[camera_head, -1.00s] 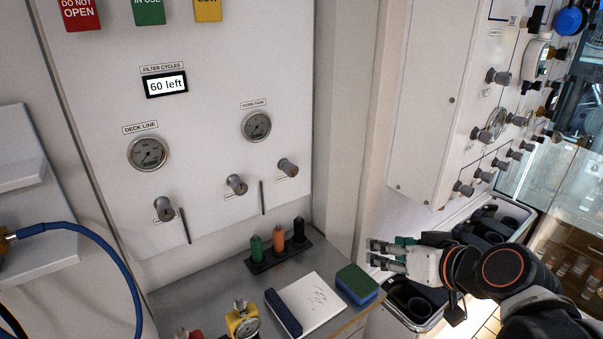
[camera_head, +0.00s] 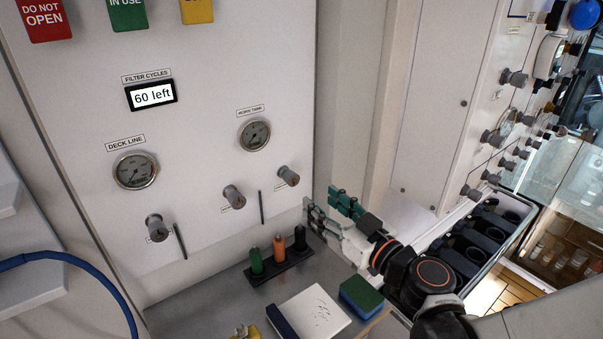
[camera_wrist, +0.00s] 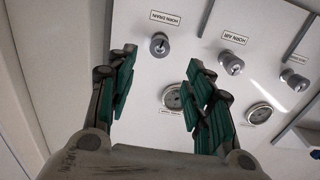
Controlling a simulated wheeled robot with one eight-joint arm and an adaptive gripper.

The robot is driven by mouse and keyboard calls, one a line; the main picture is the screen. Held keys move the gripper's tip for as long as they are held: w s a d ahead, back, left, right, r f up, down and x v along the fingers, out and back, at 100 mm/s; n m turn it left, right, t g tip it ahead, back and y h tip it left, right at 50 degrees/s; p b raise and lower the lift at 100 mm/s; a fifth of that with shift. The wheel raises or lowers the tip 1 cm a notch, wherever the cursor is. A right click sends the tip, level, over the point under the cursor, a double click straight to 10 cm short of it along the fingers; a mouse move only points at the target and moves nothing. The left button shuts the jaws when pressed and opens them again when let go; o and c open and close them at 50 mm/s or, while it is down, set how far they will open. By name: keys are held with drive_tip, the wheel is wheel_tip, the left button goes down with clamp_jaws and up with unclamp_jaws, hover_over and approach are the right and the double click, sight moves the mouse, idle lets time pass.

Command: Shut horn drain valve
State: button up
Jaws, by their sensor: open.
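The horn drain valve is a grey knob (camera_head: 288,176) at the right end of the lower row on the white panel. In the wrist view the picture is upside down, and the same knob (camera_wrist: 159,44) sits under its HORN DRAIN label. My gripper (camera_head: 320,200) is open and empty, just right of and below the knob in the head view. In the wrist view its green-padded fingers (camera_wrist: 160,62) stand apart, with the knob beyond the tips, roughly between them. I see no contact with the knob.
The horn air knob (camera_head: 233,196) is left of the drain knob, with a thin dark bar (camera_head: 261,207) between them. The horn tank gauge (camera_head: 254,134) is above. Below, a rack (camera_head: 280,266) of coloured bottles, a white pad (camera_head: 312,314) and a sponge (camera_head: 361,296) lie on the counter.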

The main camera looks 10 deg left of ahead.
sight(294, 182)
drive_tip(key=b+x, duration=0.2)
drive_tip(key=x, duration=1)
drive_tip(key=shift+w+a, duration=0.1)
drive_tip(key=shift+w, duration=0.1)
drive_tip(key=c, duration=1.1)
